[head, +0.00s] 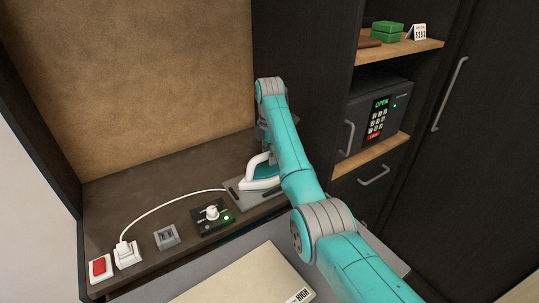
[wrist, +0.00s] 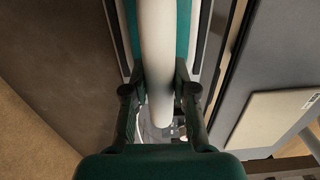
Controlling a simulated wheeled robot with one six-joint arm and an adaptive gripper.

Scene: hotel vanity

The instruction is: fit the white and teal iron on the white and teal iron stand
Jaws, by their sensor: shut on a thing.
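The white and teal iron (head: 260,183) is on the dark counter in the head view, partly hidden behind my arm. Its white handle (wrist: 157,45) runs down the middle of the wrist view, with the teal body on both sides. My gripper (wrist: 157,92) is shut on this handle, one finger on each side. The gripper is hidden by my arm in the head view. A flat grey plate (head: 234,193), which seems to be the iron stand, lies under the iron. I cannot tell whether the iron is seated on it or just above it.
A white cord runs from near the plate to a white plug (head: 124,250). A black panel with a white knob (head: 212,213) and green light, a grey box (head: 167,236) and a red switch (head: 99,267) line the counter's front. An open shelf with a safe (head: 375,115) stands right.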

